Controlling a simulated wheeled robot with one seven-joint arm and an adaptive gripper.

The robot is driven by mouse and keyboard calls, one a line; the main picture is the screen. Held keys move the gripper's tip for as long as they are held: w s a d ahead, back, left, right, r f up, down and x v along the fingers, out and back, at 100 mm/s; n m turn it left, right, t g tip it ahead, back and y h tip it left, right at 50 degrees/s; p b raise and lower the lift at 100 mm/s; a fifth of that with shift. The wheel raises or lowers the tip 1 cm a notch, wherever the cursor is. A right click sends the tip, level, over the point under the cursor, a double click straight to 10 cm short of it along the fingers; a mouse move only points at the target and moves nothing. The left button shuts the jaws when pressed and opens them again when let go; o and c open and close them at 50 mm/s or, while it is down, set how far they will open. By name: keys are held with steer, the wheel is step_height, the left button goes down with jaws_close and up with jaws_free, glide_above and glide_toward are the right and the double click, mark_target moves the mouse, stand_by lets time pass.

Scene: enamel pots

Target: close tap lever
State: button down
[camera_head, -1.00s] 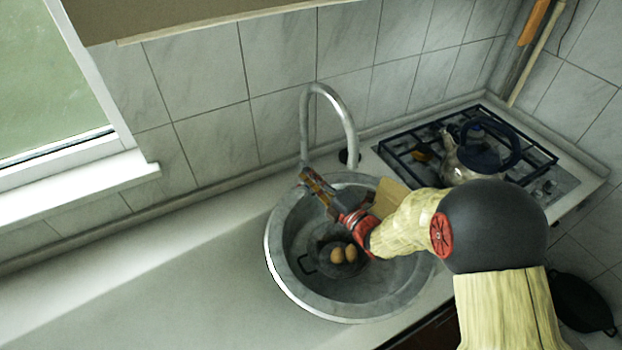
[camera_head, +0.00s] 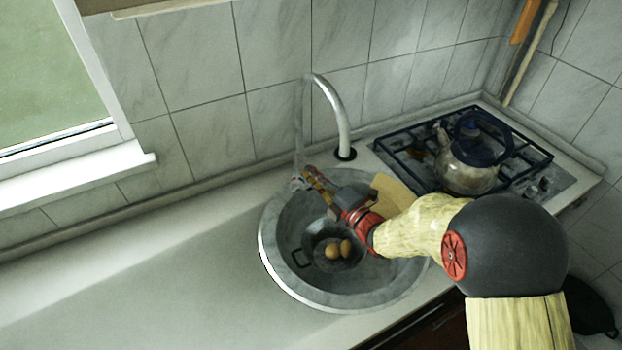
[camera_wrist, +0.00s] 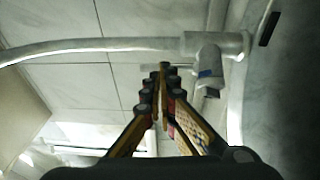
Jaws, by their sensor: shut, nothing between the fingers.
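The tap (camera_head: 341,120) is a silvery arched pipe with a dark base ring, behind the round sink (camera_head: 268,262). Its pale left part hangs down over the sink's back rim. In the wrist view the tap's pipe (camera_wrist: 100,45) runs across the top to a thicker body (camera_wrist: 214,43). My gripper (camera_head: 308,172) is shut and empty near the hanging end of the tap. In the wrist view its fingertips (camera_wrist: 164,69) are left of the stub, with a gap visible.
A dark pan (camera_head: 313,237) with two brown eggs (camera_head: 339,249) lies in the sink. A kettle (camera_head: 467,170) stands on the gas hob (camera_head: 395,150) at right. A tan board (camera_head: 397,193) is behind my arm. The counter at left is clear.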

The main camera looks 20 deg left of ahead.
steer(key=p+v, duration=0.2)
steer(key=v, duration=0.8)
steer(key=shift+s+d+r, duration=0.15)
steer(key=shift+r, duration=0.1)
